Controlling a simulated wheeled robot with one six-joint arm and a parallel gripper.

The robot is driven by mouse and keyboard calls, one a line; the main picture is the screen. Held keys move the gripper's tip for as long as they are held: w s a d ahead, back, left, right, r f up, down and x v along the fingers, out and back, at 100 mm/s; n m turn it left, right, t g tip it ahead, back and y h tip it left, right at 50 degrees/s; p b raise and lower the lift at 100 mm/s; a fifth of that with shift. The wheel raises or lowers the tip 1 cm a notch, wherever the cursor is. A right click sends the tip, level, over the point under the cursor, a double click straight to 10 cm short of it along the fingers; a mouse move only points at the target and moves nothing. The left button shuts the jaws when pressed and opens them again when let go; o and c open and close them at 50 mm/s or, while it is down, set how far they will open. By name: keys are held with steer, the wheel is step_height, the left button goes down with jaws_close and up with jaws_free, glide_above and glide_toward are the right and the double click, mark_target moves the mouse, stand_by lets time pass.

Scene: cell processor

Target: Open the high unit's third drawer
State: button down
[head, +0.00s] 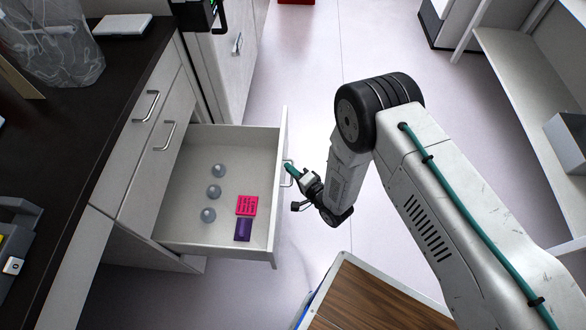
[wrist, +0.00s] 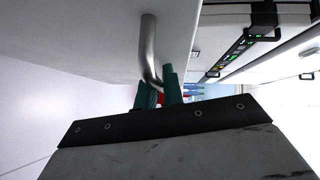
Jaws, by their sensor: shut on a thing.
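The drawer (head: 220,250) is pulled well out of the white unit under the dark counter in the head view. It holds several small grey domed items (head: 214,191), a pink box (head: 246,205) and a purple box (head: 243,230). My gripper (head: 290,170) is at the outer face of the drawer front, at its handle (head: 289,175). In the wrist view, the green fingers of my gripper (wrist: 158,92) are shut around the curved metal handle (wrist: 149,52). The exact contact is partly hidden by the fingers.
Two closed fronts with handles (head: 146,106) (head: 165,136) are beside the open drawer. The dark counter (head: 75,190) runs along the left. A wood-topped surface (head: 370,300) stands at the bottom, and white shelving (head: 520,90) at the right. Floor (head: 300,80) is clear beyond the drawer.

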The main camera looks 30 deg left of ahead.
steer(key=c, duration=1.8)
jaws_free()
steer(key=v, duration=0.7)
steer(key=shift+d, duration=0.35)
steer(key=shift+s, duration=0.1)
